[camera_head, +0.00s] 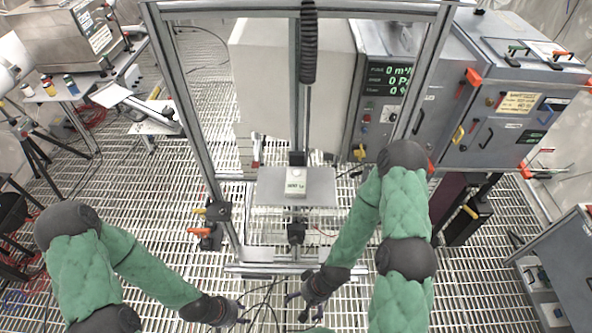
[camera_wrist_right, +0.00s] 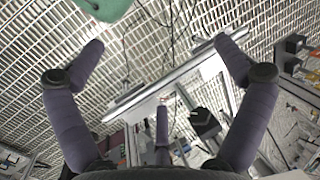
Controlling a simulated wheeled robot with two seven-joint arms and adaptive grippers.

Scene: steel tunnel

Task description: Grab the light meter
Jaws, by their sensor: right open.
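The light meter (camera_head: 296,183), a small white box with a display reading about 500 lx, stands on a grey platform (camera_head: 266,188) inside a metal frame in the head view. My right gripper (camera_head: 297,306) is below and in front of the platform, apart from the meter. I cannot make out the meter in the right wrist view.
The metal frame's upright posts (camera_head: 192,110) stand on both sides of the platform. Behind are a large white box (camera_head: 290,80) and a grey instrument cabinet (camera_head: 388,90) with green readouts. Dark cables (camera_head: 268,300) lie near my grippers. Grating floor (camera_head: 150,220) is open at left.

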